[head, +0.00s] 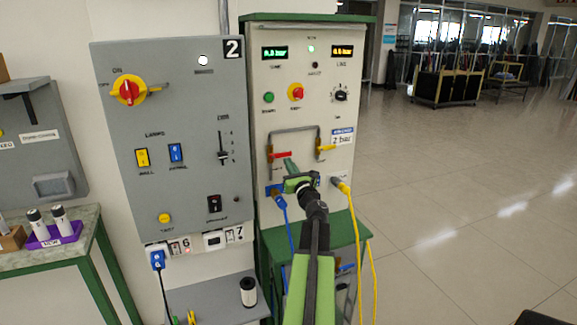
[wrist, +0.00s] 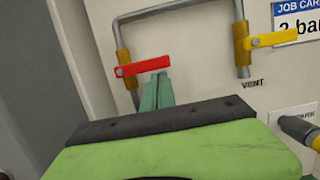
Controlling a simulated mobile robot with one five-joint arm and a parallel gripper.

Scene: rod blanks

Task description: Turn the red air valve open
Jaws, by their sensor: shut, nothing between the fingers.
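The red air valve handle (head: 280,155) sits on the left leg of a grey pipe loop on the beige panel. In the wrist view the red handle (wrist: 143,66) lies nearly level across the pipe, its right end slightly higher. My gripper (head: 290,163) is shut and empty, just below the right part of the handle. In the wrist view its green fingertips (wrist: 156,88) reach up to the handle's lower edge; I cannot tell whether they touch it. The valve's lower body is partly hidden by my gripper.
A yellow vent valve handle (wrist: 272,39) is on the pipe's right leg. A job card (head: 342,136) reads 2 bar. A blue plug (head: 278,196) and a yellow plug (head: 342,186) with hoses sit below. A grey switch panel (head: 180,200) stands left; open floor lies right.

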